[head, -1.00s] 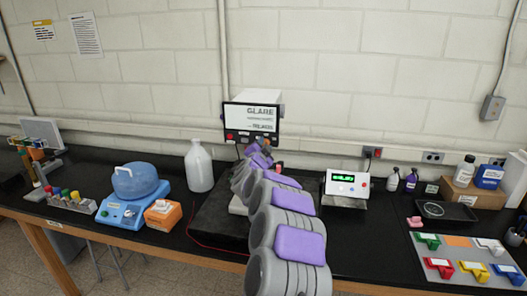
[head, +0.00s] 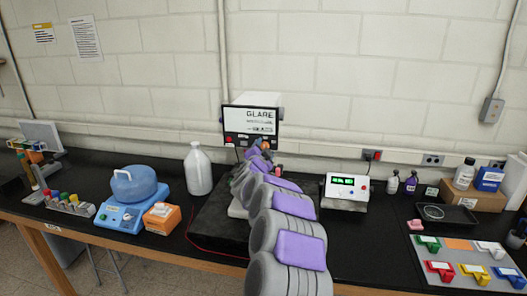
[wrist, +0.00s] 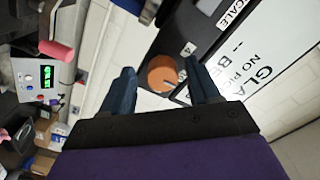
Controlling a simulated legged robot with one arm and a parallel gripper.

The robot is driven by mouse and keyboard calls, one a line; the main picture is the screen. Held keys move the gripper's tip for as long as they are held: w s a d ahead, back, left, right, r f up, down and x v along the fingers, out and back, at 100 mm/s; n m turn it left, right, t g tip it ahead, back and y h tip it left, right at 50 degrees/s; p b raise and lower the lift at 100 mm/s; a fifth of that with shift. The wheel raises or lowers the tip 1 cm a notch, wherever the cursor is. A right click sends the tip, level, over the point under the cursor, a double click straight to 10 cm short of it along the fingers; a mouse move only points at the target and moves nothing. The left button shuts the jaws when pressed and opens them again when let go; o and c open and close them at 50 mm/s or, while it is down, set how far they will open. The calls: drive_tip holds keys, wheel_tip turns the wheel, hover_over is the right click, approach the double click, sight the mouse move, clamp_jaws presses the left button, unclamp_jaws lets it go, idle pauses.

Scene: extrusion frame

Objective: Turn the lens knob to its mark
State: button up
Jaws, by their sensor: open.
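An orange-brown round knob (wrist: 162,74), which looks like the lens knob, is on the dark front of the screen instrument (head: 252,137). A short dark line shows near its lower right edge in the wrist view. My gripper (wrist: 162,86) is open, with one dark blue finger on either side of the knob and gaps between. Whether the fingertips reach around it is unclear. In the head view my gripper (head: 262,147) is at the instrument's lower front and mostly hides the knob. The screen (head: 255,119) reads "GLARE" above smaller blurred lines. I cannot pick out the knob's mark.
A white box with a green display (head: 346,185) stands right of my arm; it also shows in the wrist view (wrist: 42,82). A pink cylinder (wrist: 57,50) sticks out left of the fingers. A white jug (head: 198,168) stands to the left.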

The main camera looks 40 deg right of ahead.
drive_tip(key=shift+a, duration=0.15)
drive_tip(key=v, duration=1.7)
drive_tip(key=shift+p, duration=0.3)
